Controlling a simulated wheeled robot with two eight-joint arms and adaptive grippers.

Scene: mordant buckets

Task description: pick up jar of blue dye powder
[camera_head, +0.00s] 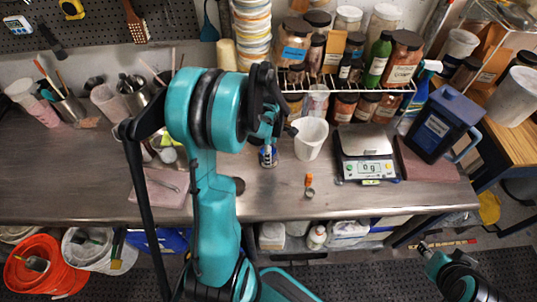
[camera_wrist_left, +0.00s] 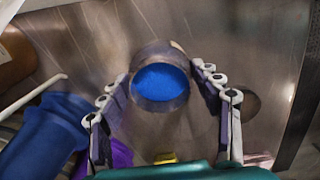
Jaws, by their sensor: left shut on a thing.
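The jar of blue dye powder (camera_head: 268,156) stands on the metal bench in the head view, below my left gripper (camera_head: 270,133). In the left wrist view the jar (camera_wrist_left: 160,78) is a clear round jar seen from above, with bright blue powder inside. My left gripper (camera_wrist_left: 164,95) is shut on it, one finger on either side. The head view hides much of the fingers behind my arm. The end of my right arm (camera_head: 440,265) shows at the lower right, away from the bench; its finger state is unclear.
A white cup (camera_head: 311,138) stands just right of the jar, with a scale (camera_head: 365,155) reading 0 g further right. A blue jug (camera_head: 440,125) stands at the right. A wire rack (camera_head: 350,86) of jars stands behind.

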